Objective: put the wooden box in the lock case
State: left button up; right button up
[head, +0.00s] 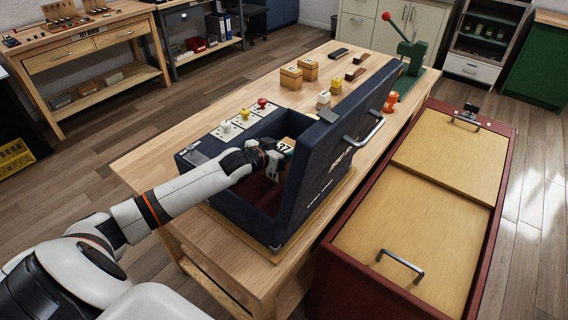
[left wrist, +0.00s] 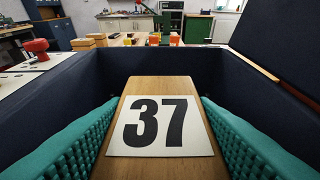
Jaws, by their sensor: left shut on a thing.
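The lock case (head: 258,222) is a dark blue case standing on the table with its lid (head: 340,135) raised on the right side. My left gripper (head: 277,158) reaches down into the open case. It is shut on the wooden box (left wrist: 146,86), which bears a white label with a black 37. In the left wrist view, teal ribbed finger pads hold the box from both sides of my left gripper (left wrist: 158,135), with the dark case walls around it. Whether the box touches the case floor cannot be told. My right gripper is not in view.
Two small wooden boxes (head: 291,79), small blocks and a green press (head: 411,58) stand farther back on the wooden table (head: 150,161). A white panel with coloured knobs (head: 244,114) lies beside the case. A red chest (head: 329,289) with wooden panels stands right of the table.

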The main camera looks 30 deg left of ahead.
pick_arm(q)
jog(key=shift+f, duration=2.25)
jog(key=o, duration=1.1)
jog(key=shift+f, duration=0.1)
jog(key=v, duration=1.2)
